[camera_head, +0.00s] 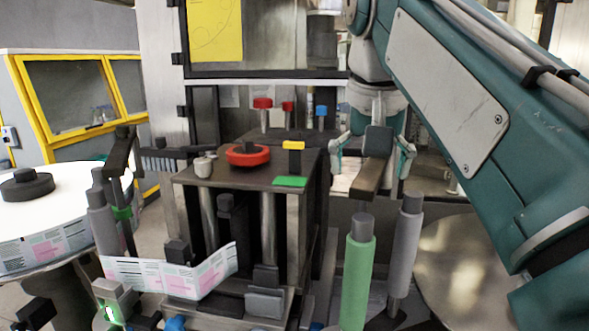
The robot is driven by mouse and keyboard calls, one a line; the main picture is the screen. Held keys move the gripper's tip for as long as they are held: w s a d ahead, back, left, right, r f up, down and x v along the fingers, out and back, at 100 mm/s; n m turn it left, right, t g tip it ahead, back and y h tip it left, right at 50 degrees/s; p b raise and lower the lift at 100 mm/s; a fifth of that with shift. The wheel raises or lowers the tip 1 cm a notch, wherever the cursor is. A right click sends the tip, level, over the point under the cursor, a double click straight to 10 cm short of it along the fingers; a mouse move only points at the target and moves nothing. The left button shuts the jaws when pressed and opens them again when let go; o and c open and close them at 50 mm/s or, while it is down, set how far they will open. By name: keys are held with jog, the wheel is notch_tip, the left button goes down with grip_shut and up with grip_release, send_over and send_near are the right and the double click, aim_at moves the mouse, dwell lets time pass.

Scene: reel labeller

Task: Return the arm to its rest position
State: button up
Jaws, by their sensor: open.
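My teal arm (455,110) comes in from the right edge and reaches up and across to the top centre. My gripper (371,170) hangs pointing down at the right of the labeller. Its two teal fingers are spread wide, one on each side of a dark block on a brown lever (372,178). The block covers the space between the fingers, so I cannot tell whether they touch it. Nothing is seen held in the fingers.
The labeller's dark top (225,178) carries a red knob (248,155), a yellow-topped lever (294,145) and a green button (290,182). A green roller (358,275) and a grey roller (405,245) stand below my gripper. A label reel (75,205) is left; a metal disc (450,260) is right.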

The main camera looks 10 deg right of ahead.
jog(key=s+f+n+t, duration=0.1)
jog(key=s+f, duration=0.2)
jog(key=f, duration=0.7)
jog(key=s+f+n, duration=0.1)
jog(key=s+f, duration=0.3)
jog(key=f, duration=0.6)
jog(key=s+f+n+t+y, duration=0.1)
jog(key=s+f, duration=0.3)
jog(key=f, duration=0.5)
jog(key=shift+s+d+f+t, duration=0.15)
jog(key=shift+d+f+t, duration=0.15)
jog(key=shift+d+f, duration=0.1)
